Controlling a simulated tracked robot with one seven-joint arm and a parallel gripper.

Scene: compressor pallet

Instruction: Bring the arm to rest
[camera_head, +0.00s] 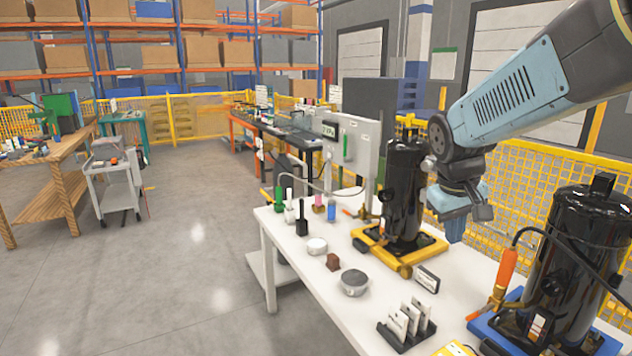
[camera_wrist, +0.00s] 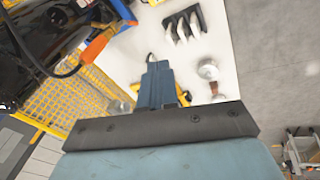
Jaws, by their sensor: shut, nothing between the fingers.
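My gripper (camera_head: 456,228) hangs over the white table (camera_head: 262,220), between two black compressors. It is shut and empty, its fingers pointing down. In the wrist view my gripper (camera_wrist: 158,68) shows as closed blue-grey fingers above the table. One black compressor (camera_head: 405,190) stands on a yellow base, just left of and behind the gripper. The other compressor (camera_head: 575,260) stands on a blue base at the right front. My arm reaches in from the upper right.
A black holder with white cards (camera_head: 405,325), a round metal dish (camera_head: 354,283), a brown block (camera_head: 333,262) and a white puck (camera_head: 317,245) lie on the table. An orange-handled torch (camera_head: 505,275) is beside the right compressor. Yellow mesh fencing (camera_head: 530,185) runs behind. Open floor (camera_head: 170,270) is at left.

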